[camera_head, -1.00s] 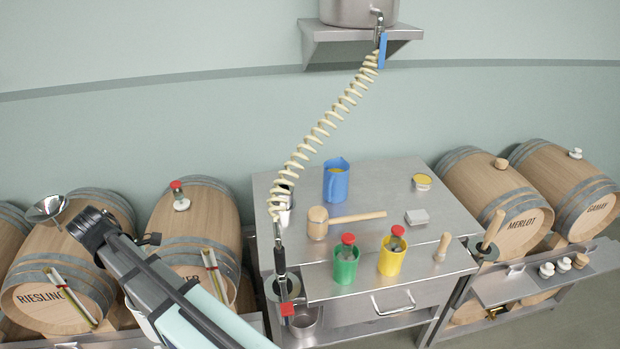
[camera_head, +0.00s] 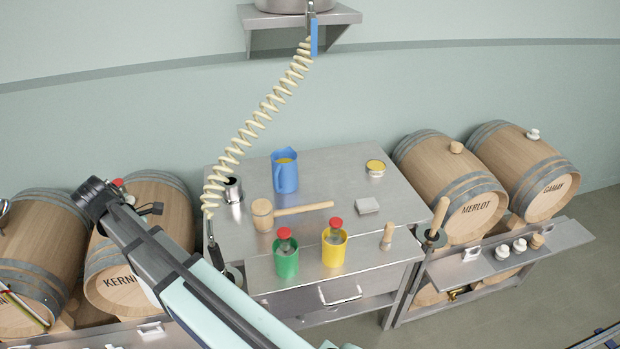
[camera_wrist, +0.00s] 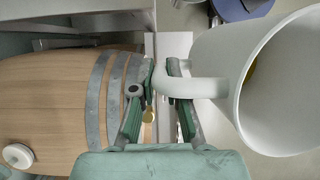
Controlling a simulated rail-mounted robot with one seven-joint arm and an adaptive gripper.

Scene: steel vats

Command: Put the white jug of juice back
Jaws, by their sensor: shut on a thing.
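The white jug (camera_wrist: 217,62) fills the right side of the wrist view, with its mouth toward the right edge. A small yellow patch (camera_wrist: 252,70) shows inside its mouth; how much juice it holds I cannot tell. My gripper (camera_wrist: 162,76) is shut on the jug's handle (camera_wrist: 192,88). In the head view my arm reaches to the left of the steel table and hides the gripper and most or all of the jug.
The steel table (camera_head: 345,160) holds a blue jug (camera_head: 285,172), a mallet (camera_head: 263,214), a green cup (camera_head: 285,258) and a yellow cup (camera_head: 334,248). A coiled hose (camera_head: 250,130) hangs above its left side. Barrels flank it, one close to my gripper (camera_wrist: 55,100).

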